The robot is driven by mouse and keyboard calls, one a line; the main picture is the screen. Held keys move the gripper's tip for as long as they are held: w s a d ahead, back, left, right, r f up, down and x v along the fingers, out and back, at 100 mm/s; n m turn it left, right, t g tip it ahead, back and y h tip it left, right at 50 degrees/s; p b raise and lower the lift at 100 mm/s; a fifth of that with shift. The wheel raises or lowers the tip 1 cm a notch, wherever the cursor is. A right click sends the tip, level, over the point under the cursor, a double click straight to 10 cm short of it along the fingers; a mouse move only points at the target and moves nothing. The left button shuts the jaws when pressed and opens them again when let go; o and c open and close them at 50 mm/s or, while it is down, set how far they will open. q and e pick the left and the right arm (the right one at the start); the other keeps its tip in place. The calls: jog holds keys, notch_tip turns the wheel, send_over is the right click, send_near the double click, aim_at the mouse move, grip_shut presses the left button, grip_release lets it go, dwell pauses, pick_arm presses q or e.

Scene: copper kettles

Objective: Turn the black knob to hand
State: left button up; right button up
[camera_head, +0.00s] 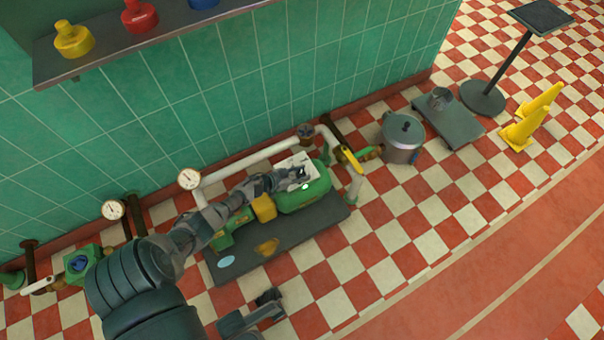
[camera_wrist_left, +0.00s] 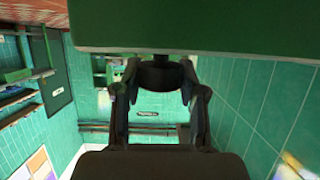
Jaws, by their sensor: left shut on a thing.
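A green pump (camera_head: 312,194) stands on a dark base plate (camera_head: 240,265), with a pale control panel (camera_head: 291,162) at its back. My left gripper (camera_head: 302,173) reaches along the pump to this panel and is shut on the black knob, which is mostly hidden by the fingers in the head view. In the left wrist view the two fingers (camera_wrist_left: 161,95) flank a dark round part, the black knob (camera_wrist_left: 163,75), just below a green surface (camera_wrist_left: 190,25). I cannot read the knob's setting. My right gripper (camera_head: 268,304) is low in the head view, away from the pump.
White pipes with gauges (camera_head: 189,179) run along the green tiled wall. A yellow lever (camera_head: 350,158) and a grey pot (camera_head: 402,138) stand right of the pump. A shelf (camera_head: 150,38) overhangs the upper left. The checkered floor in front is clear.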

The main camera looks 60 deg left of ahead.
pick_arm(q)
jog(key=shift+s+f, duration=0.15)
jog(key=o, duration=0.9)
jog(key=shift+o, duration=1.3)
jog(key=v, duration=1.2)
jog(key=shift+a, duration=0.15)
